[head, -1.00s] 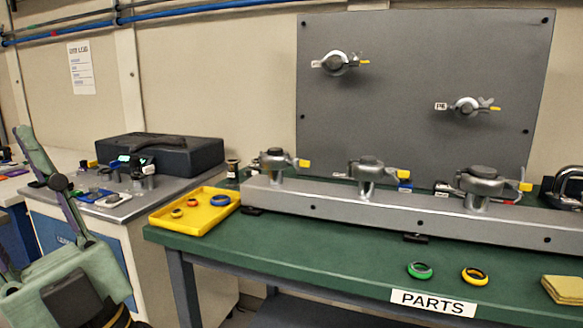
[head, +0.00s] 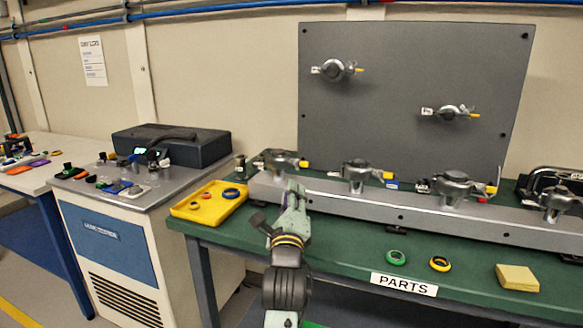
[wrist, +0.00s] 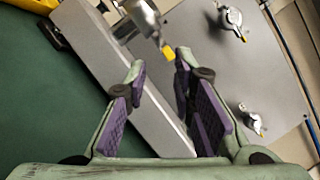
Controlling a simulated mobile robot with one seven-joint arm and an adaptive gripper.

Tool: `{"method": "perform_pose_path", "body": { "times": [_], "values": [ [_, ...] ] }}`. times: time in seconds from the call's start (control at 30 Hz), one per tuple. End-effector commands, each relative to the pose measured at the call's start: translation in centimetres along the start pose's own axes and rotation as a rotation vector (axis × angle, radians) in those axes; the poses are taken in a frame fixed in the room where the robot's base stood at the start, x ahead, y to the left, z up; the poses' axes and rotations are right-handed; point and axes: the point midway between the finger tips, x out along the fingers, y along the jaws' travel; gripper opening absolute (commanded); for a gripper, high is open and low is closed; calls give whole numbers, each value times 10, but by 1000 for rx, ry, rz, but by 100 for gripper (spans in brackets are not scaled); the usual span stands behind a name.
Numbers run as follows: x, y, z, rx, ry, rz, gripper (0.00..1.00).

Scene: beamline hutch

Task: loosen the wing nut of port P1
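Several clamped ports stand on the grey rail (head: 340,203), each with a yellow-tipped wing nut. No label is clearly readable as P1. The leftmost port (head: 283,158) has its yellow tip (head: 304,164) pointing right. My gripper (head: 293,190) is in front of the rail, just below that port, apart from it. In the wrist view my gripper (wrist: 158,75) is open and empty, its purple-padded fingers apart. A port's metal body (wrist: 142,18) and yellow wing-nut tip (wrist: 168,52) lie beyond the fingertips, not touched; it appears to be the leftmost port.
A grey panel (head: 410,85) behind carries two more ports. A yellow tray (head: 190,212) with rings lies left of my gripper. A green ring (head: 396,257), a yellow ring (head: 439,264) and a yellow pad (head: 517,278) lie on the green bench at front right.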

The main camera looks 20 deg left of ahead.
Motion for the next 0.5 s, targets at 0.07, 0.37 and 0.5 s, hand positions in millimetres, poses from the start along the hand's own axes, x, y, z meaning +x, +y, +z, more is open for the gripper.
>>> {"method": "perform_pose_path", "body": {
  "times": [0.07, 0.37, 0.5],
  "values": [
    [10, -2, 1, 1, 1, 0, 23],
    [66, -4, 3, -1, -2, -2, 23],
    [87, -4, 3, -1, -2, -2, 23]
  ]
}}
